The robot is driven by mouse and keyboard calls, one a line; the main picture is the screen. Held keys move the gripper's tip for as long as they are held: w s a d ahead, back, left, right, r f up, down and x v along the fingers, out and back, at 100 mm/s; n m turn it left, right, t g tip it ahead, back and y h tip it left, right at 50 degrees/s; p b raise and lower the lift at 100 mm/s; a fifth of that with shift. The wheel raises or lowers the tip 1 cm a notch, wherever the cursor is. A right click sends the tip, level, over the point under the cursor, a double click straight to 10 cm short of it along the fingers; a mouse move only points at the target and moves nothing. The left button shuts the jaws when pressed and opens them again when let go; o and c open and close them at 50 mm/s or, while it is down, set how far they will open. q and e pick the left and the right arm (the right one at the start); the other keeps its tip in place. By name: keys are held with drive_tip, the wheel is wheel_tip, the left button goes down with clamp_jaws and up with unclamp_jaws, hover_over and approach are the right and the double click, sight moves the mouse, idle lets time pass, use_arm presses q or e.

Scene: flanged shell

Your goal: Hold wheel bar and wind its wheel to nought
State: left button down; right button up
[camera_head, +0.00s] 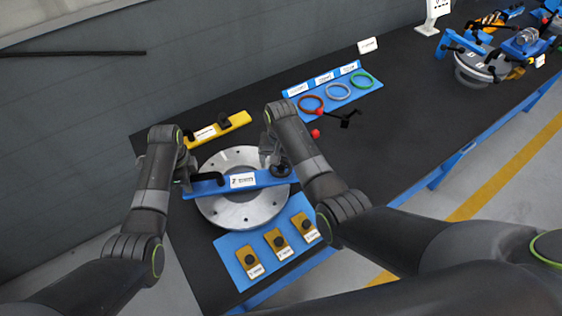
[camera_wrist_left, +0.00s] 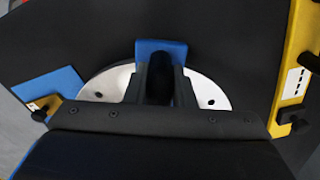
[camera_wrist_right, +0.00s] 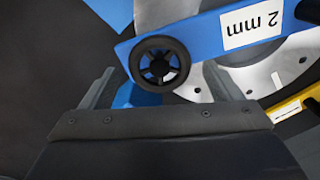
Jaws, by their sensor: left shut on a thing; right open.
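The wheel bar is a blue bar (camera_head: 225,186) lying across the round grey metal flange (camera_head: 240,213) on the dark table. A white label on it reads "2 mm" in the right wrist view (camera_wrist_right: 250,24). Its black spoked wheel (camera_wrist_right: 159,62) sits at the bar's right end, by my right gripper. My left gripper (camera_wrist_left: 158,80) is shut on the bar's black handle (camera_wrist_left: 159,80) at the left end. My right gripper (camera_wrist_right: 165,85) is open, its fingers apart on either side of the wheel's near edge; I cannot tell whether they touch it. The wheel's reading is not visible.
A yellow bar (camera_head: 236,122) lies behind the flange. A blue mat (camera_head: 232,244) with several yellow blocks lies in front.

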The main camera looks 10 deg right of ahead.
drive_tip(key=shift+f, duration=0.3)
drive_tip(key=c, duration=1)
